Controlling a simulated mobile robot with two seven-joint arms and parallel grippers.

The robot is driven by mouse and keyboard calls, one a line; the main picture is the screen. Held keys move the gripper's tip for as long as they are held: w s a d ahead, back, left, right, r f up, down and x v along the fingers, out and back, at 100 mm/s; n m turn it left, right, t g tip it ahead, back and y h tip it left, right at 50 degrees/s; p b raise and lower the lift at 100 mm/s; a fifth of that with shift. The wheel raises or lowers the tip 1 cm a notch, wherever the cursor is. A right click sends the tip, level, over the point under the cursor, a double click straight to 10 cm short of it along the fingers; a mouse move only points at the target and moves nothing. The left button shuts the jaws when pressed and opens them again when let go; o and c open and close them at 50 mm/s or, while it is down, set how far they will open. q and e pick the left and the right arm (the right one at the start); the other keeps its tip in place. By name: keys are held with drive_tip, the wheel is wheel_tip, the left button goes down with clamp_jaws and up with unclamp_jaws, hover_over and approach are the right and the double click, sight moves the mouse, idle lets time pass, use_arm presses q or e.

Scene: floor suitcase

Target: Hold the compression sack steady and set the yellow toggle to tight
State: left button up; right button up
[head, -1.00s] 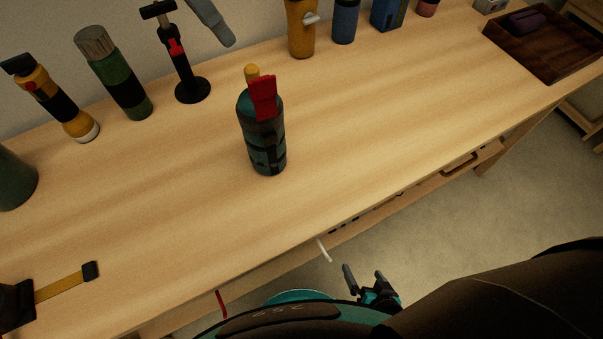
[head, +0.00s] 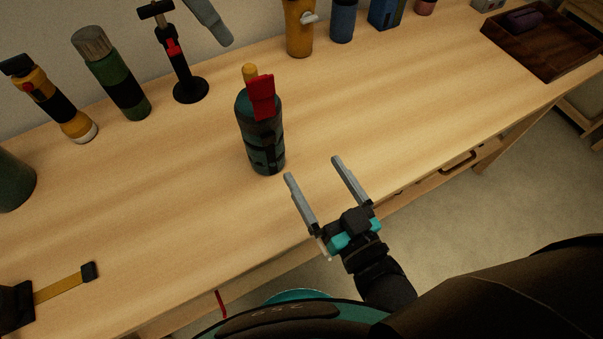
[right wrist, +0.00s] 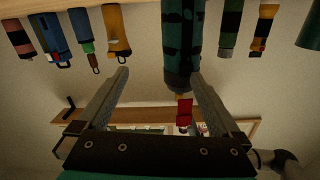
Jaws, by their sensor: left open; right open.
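The compression sack (head: 262,143), a dark teal cylinder with black bands, stands upright on the workbench near the middle of the head view. A yellow piece (head: 249,73), which looks like the toggle, sticks up at its top behind a red flap (head: 262,97). My right gripper (head: 312,168) is open and empty, to the right of the sack and apart from it. In the right wrist view the sack (right wrist: 178,45) appears upside down, beyond the open fingers, with the red flap (right wrist: 184,112) between them.
On the wooden bench (head: 160,230), a flashlight (head: 50,98), a green cylinder (head: 112,78) and a black pump-like stand (head: 180,55) are behind left. A yellow bottle (head: 299,28) stands behind, a brown tray (head: 555,40) far right, a yellow strap (head: 58,288) front left. Bench around the sack is clear.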

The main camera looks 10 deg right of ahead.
sight(264, 140)
drive_tip(key=w+a+n+y, duration=0.1)
drive_tip(key=w+a+n, duration=0.1)
drive_tip(key=w+a, duration=0.7)
drive_tip(key=w, duration=0.5)
drive_tip(key=shift+w+r+n+g+y, duration=0.2)
drive_tip(key=shift+r+n+g+y, duration=0.1)
drive_tip(key=shift+r+n+y, duration=0.1)
